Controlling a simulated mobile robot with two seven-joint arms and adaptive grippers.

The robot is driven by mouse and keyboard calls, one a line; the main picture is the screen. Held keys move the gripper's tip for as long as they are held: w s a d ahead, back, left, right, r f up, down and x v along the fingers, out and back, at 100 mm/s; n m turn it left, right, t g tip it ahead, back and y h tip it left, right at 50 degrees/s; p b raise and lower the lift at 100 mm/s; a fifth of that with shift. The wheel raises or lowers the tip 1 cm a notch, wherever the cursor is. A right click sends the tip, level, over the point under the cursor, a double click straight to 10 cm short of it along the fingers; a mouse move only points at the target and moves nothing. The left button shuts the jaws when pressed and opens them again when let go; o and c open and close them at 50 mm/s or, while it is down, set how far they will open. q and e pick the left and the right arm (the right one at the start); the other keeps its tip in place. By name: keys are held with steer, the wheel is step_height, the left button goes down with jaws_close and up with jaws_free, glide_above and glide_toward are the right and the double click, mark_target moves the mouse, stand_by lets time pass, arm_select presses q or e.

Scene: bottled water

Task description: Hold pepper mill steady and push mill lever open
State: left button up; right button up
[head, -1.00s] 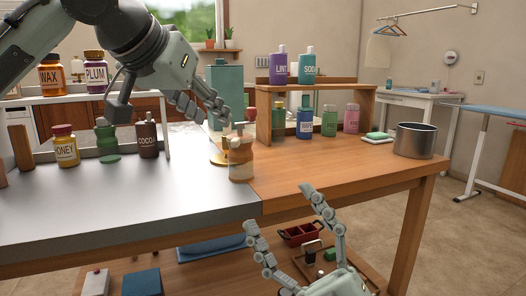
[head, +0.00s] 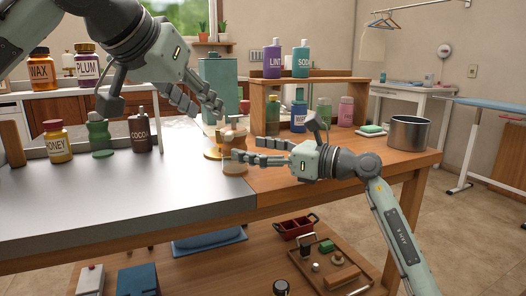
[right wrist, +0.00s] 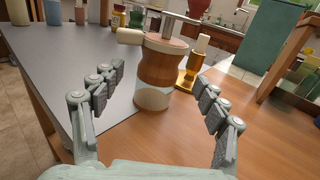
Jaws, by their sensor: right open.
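The pepper mill (head: 234,139) stands upright near the seam between the metal top and the wooden top. In the right wrist view the mill (right wrist: 162,72) has a brown wooden body, a clear lower part and a pale knob (right wrist: 130,36) jutting left near its top. My left gripper (head: 207,110) hangs above and left of the mill, its fingers parted and empty. My right gripper (head: 235,156) is open, level and pointing left at the mill. In the right wrist view its fingers (right wrist: 160,88) lie apart, with the mill ahead between them. The fingers partly hide the mill in the head view.
A brass item with a pale top (right wrist: 192,68) stands close behind the mill. Brown (head: 140,131) and green (head: 98,133) bottles stand left. A wooden shelf (head: 262,105) with bottles and a metal pot (head: 408,132) stand right. The metal top's front is clear.

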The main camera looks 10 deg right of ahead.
mark_target(234, 145)
steer(key=shift+x, duration=2.6)
steer(key=c, duration=1.4)
steer(key=o, duration=0.6)
steer(key=c, duration=0.4)
